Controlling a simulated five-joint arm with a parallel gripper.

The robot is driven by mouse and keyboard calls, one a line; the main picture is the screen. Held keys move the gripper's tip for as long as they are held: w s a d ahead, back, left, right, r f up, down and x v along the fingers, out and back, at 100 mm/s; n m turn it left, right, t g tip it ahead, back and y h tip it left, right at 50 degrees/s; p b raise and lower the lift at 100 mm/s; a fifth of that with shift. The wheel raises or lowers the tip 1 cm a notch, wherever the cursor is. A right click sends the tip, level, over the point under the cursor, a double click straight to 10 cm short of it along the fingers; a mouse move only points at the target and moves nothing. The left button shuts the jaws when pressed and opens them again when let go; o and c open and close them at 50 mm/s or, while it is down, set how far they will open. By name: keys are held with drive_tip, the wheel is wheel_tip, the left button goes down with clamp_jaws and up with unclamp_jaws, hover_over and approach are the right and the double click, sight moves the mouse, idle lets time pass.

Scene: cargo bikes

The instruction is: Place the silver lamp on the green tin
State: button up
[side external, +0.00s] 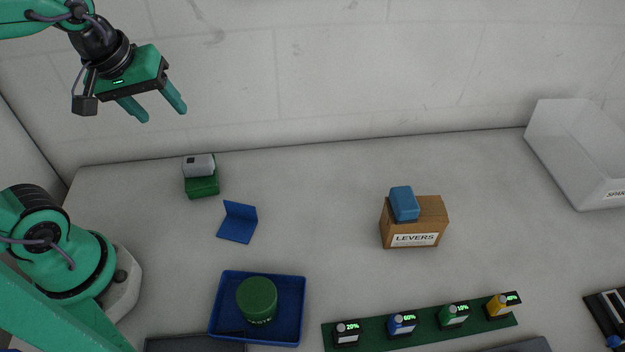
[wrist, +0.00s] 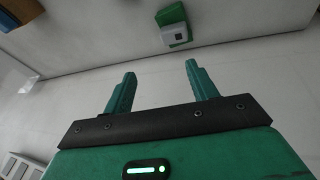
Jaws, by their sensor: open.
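The silver lamp (side external: 198,164), a small silver-grey box with a dark square on it, sits on a green block (side external: 202,187) at the back left of the table. Both also show at the top of the wrist view, the lamp (wrist: 175,35) and the block (wrist: 170,14). A round green tin (side external: 257,298) with lettering on its side stands inside a blue tray (side external: 299,310) at the front. My gripper (side external: 164,111) is open and empty, raised high at the upper left, clear of the lamp; its fingers show in the wrist view (wrist: 160,76).
A blue angled piece (side external: 238,222) lies between lamp and tray. A brown LEVERS box (side external: 428,220) carries a blue block (side external: 404,204). A green strip (side external: 375,338) holds several small labelled units. A white bin (side external: 570,160) stands right. The table's middle is clear.

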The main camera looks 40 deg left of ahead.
drive_tip(key=s+m, duration=0.1)
drive_tip(key=m, duration=0.1)
drive_tip(key=r+m+t, duration=0.1)
drive_tip(key=m, duration=0.2)
drive_tip(key=s+d+m, duration=0.1)
drive_tip(key=m, duration=0.1)
drive_tip(key=shift+s+r+m+t, duration=0.25)
drive_tip(key=shift+s+m+t, duration=0.05)
drive_tip(key=shift+m, duration=0.1)
idle(0.8)
